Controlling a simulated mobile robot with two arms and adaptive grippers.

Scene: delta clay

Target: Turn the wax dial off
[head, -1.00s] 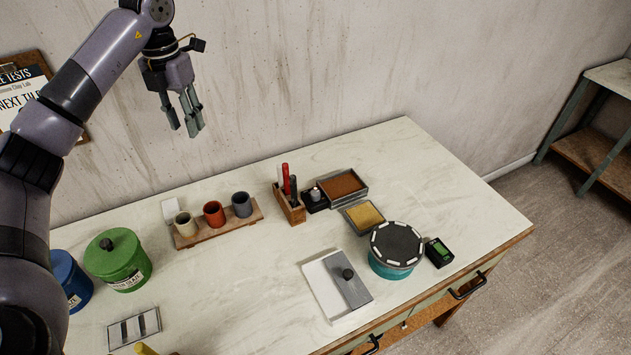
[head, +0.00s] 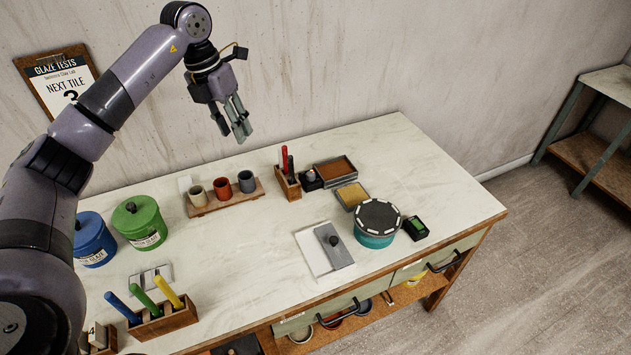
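I cannot make out a part clearly marked as the wax dial. A small black round knob (head: 334,241) sits on a grey plate (head: 340,256) that partly covers a white tray (head: 308,252) near the table's front edge. A teal round pot (head: 375,240) with a dark, white-dashed top stands right of it. A small black device with a green face (head: 416,228) is beside the pot. My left gripper (head: 234,134) hangs high above the back of the table, fingers apart and empty, far from these things. My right gripper is not in view.
Three cups stand on a wooden rack (head: 232,203). Green (head: 140,223) and blue (head: 93,240) glaze buckets stand at left. A tool block (head: 287,184) and trays of brown (head: 335,169) and yellow (head: 351,195) material are at the back. The table's middle is fairly clear.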

